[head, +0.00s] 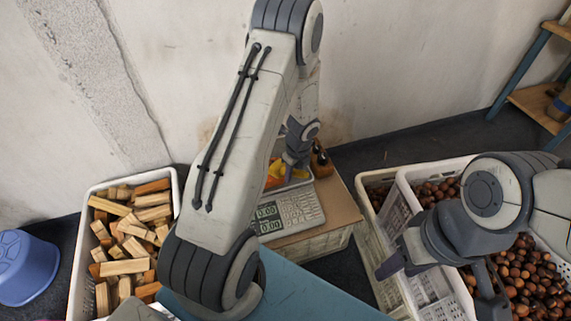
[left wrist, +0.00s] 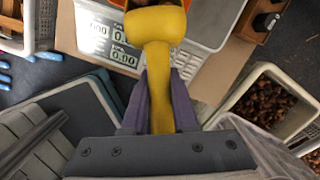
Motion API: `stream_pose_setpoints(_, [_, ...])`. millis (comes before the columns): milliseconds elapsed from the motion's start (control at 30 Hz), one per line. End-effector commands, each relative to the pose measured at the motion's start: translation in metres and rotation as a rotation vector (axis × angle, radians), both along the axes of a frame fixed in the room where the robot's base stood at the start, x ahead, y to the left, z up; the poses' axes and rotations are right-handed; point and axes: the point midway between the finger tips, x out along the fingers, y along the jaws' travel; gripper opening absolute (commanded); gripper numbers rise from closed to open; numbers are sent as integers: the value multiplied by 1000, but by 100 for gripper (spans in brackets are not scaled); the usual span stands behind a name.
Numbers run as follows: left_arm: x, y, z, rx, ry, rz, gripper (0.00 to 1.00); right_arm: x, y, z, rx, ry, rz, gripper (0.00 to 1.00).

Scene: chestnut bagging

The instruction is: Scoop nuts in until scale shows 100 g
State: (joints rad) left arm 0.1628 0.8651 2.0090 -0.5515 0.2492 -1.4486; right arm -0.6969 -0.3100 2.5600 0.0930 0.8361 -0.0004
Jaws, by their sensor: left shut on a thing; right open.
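My left gripper (head: 296,160) is above the far side of the scale (head: 300,212), partly hidden behind my own arm. In the left wrist view it is shut on the handle of a yellow scoop (left wrist: 158,28). The scoop's bowl is at the top edge, over the scale (left wrist: 95,38); a little brown shows inside, too cropped to identify. The scale's displays appear to read zero, partly covered in the wrist view. Brown chestnuts (head: 530,278) fill the white crate at right. My right gripper (head: 440,285) is open above that crate, apart from the scale.
The scale stands on a cardboard-topped crate (head: 338,195). A small wooden holder (head: 320,162) is beside the scale. A white crate of wood blocks (head: 172,215) is at left, with a blue tub (head: 28,265) beyond. A shelf (head: 540,100) stands at upper right.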

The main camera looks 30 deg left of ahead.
Motion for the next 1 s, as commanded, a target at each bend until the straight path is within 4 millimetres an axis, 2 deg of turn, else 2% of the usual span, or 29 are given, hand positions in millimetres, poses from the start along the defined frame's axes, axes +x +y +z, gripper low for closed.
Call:
stream_pose_setpoints(33, [0, 2, 7, -10, 5, 3, 0, 0, 0, 13, 0, 0, 0, 50])
stream_pose_setpoints(400, [2, 8, 16, -85, 19, 4, 0, 0, 0, 57, 0, 0, 0, 50])
stream_pose_setpoints(467, [2, 12, 12, -101, 27, 11, 0, 0, 0, 50, 1, -1, 0, 50])
stream_pose_setpoints(567, [3, 16, 16, -143, 40, 12, 0, 0, 0, 47, 0, 0, 0, 50])
stream_pose_setpoints(667, [6, 19, 22, -198, 44, 10, 0, 0, 0, 46, 0, 0, 0, 50])
stream_pose_setpoints(1000, [13, 47, 43, -473, 113, 6, 0, 0, 0, 33, 0, 0, 0, 50])
